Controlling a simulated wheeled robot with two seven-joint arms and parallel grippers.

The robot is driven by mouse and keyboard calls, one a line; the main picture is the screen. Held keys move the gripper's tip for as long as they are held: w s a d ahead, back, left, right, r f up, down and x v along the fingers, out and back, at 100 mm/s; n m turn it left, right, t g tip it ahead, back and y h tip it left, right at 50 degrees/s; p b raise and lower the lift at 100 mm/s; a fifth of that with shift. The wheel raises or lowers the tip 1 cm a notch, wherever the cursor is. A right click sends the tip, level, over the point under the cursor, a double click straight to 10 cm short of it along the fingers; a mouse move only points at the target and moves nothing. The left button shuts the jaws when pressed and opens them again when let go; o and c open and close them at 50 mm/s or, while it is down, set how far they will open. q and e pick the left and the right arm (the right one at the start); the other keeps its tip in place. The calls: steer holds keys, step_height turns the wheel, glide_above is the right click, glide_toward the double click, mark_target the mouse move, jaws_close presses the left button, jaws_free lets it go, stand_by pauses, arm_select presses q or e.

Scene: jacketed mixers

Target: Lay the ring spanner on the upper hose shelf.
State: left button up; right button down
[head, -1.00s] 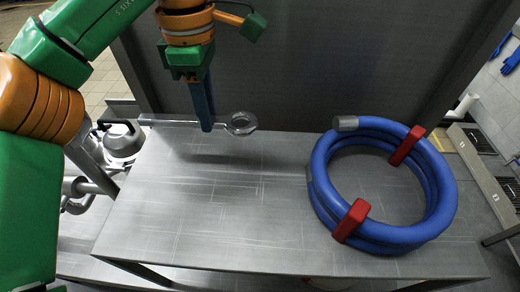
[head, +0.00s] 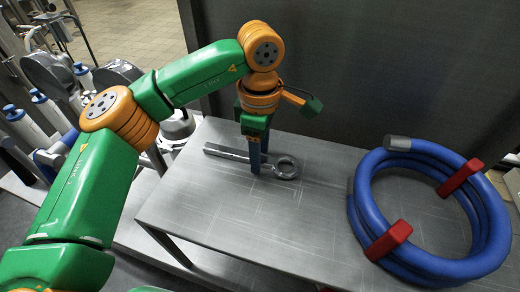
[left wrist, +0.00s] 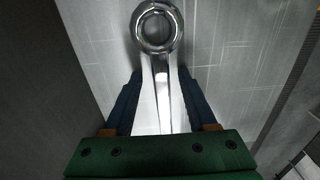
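The ring spanner (head: 228,153) is shiny metal with a round ring at its right end. It appears to lie flat on the grey metal shelf (head: 215,200), near the back left edge, its shadow close beside it. My left gripper (head: 256,168) points down over the spanner's shaft. In the left wrist view the spanner (left wrist: 155,27) runs between the two blue fingers (left wrist: 160,78), with a narrow gap on each side, so the gripper looks open around it. Exact fingertip contact with the shelf cannot be told. My right gripper is out of view.
A coiled blue hose (head: 361,200) with red clips (head: 388,240) stands on the shelf's right side. A dark grey panel (head: 350,70) rises behind the shelf. Metal vessels and pipework (head: 50,70) stand at the left. The shelf's front middle is clear.

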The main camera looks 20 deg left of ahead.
arm_select(q)
steer(key=shift+w, duration=0.1)
step_height(320, 180, up, 4)
steer(key=shift+r+b, duration=0.1)
steer(key=shift+b, duration=0.45)
step_height(320, 180, up, 8)
steer(key=p, duration=0.1)
